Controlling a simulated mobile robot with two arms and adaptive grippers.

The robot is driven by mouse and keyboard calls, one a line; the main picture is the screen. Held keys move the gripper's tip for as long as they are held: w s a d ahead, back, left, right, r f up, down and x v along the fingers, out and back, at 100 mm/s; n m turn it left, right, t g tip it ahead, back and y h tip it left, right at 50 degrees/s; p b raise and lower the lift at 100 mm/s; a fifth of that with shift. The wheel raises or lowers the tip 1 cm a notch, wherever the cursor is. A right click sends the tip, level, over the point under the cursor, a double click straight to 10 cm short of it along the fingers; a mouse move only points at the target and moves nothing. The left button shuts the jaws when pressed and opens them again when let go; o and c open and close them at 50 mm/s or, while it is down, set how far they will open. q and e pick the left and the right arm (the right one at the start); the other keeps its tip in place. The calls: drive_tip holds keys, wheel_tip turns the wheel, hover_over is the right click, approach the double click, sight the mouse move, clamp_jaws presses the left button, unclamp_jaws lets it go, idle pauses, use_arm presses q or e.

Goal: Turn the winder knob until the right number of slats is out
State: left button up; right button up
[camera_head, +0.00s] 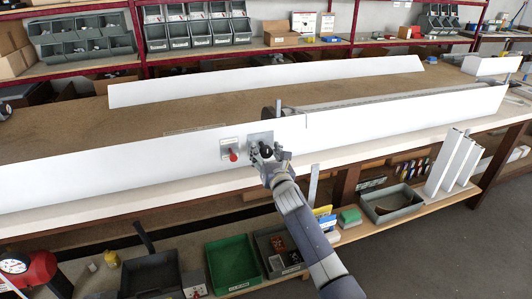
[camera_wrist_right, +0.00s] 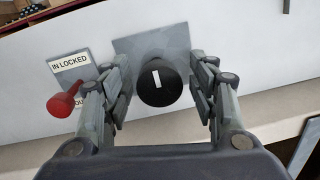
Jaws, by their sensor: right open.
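The winder knob (camera_wrist_right: 160,82) is black and round with a white mark standing nearly upright. It sits on a grey plate (camera_wrist_right: 135,48) on the white front panel (camera_head: 110,170). It also shows in the head view (camera_head: 266,150), partly behind my gripper. My right gripper (camera_head: 262,153) is open, with one finger on each side of the knob in the right wrist view (camera_wrist_right: 161,88). I cannot tell whether the fingers touch it. A red lever (camera_wrist_right: 62,104) beside a label reading "IN LOCKED" stands left of the knob. I cannot make out single slats. My left gripper is out of view.
A long white strip (camera_head: 265,80) stands along the back of the brown bench top (camera_head: 150,117). A green bin (camera_head: 232,262) and grey trays sit on the shelf below. White profiles (camera_head: 445,160) stand at the right. Shelves with bins line the back.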

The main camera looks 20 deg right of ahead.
drive_tip(key=c, duration=1.1)
drive_tip(key=shift+m, duration=0.4)
